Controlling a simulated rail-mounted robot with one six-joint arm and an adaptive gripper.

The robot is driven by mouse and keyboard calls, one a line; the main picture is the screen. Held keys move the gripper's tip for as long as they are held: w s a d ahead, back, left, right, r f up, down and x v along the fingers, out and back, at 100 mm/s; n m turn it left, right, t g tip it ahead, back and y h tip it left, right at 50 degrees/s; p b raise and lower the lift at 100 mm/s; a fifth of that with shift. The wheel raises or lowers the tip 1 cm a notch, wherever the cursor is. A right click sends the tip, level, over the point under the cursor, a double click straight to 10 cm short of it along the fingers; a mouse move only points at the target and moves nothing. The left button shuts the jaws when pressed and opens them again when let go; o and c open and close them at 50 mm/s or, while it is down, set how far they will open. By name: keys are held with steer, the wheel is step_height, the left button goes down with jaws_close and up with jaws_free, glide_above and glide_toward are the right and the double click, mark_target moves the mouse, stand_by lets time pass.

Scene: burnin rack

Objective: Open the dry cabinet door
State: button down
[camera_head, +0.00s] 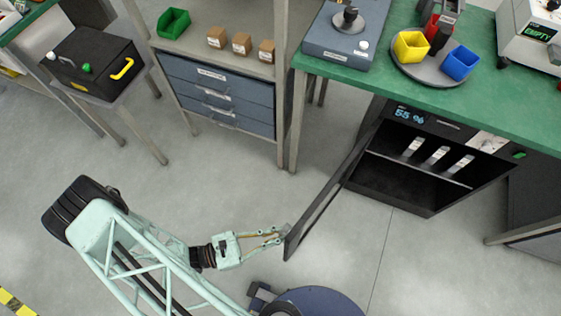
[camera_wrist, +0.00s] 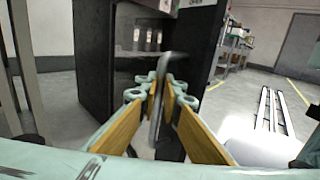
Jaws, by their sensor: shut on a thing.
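The dry cabinet (camera_head: 430,165) is a black box under the green bench, with a "55 %" display on its top front. Its door (camera_head: 335,190) stands wide open, swung out to the left of the opening. My gripper (camera_head: 284,234) is at the door's free edge. In the wrist view, my gripper (camera_wrist: 160,88) is shut on the grey bar handle (camera_wrist: 158,110) between its two fingers. The door (camera_wrist: 200,50) is dark and stands right behind the handle. The cabinet's inside shows a shelf with several white-labelled items (camera_head: 437,156).
A green bench (camera_head: 480,93) above the cabinet carries yellow and blue bins on a round tray (camera_head: 430,72). A grey drawer unit (camera_head: 218,92) stands left of the door. A black case (camera_head: 95,62) is at the far left.

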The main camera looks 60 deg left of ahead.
stand_by(0.4)
steer(key=c, duration=2.8)
jaws_free()
steer(key=shift+s+a, duration=0.15)
steer(key=shift+v, duration=5.8)
